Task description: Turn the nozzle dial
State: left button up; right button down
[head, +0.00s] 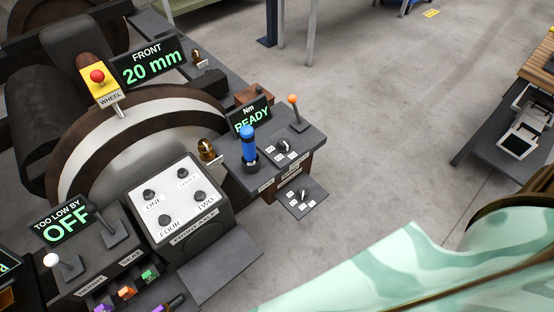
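Two small dark dials with white marks around them stand at the right end of the console. One dial (283,147) is on the console top, right of a blue upright handle (248,145). The other dial (303,195) is on a small lower panel (318,204) that juts out from the front of that block. Their labels are too small to read, so I cannot tell which one is the nozzle dial. Neither of my grippers shows in the head view.
A READY display (251,121) and an orange-knobbed lever (297,113) stand behind the upper dial. A white panel with several knobs (181,205) is to the left. A wheel (110,130) stands behind it. Open floor (400,130) lies right, before a dark table (490,130).

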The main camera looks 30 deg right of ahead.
aim_at(303, 193)
jog(key=k+l+z, duration=0.1)
jog(key=z, duration=0.95)
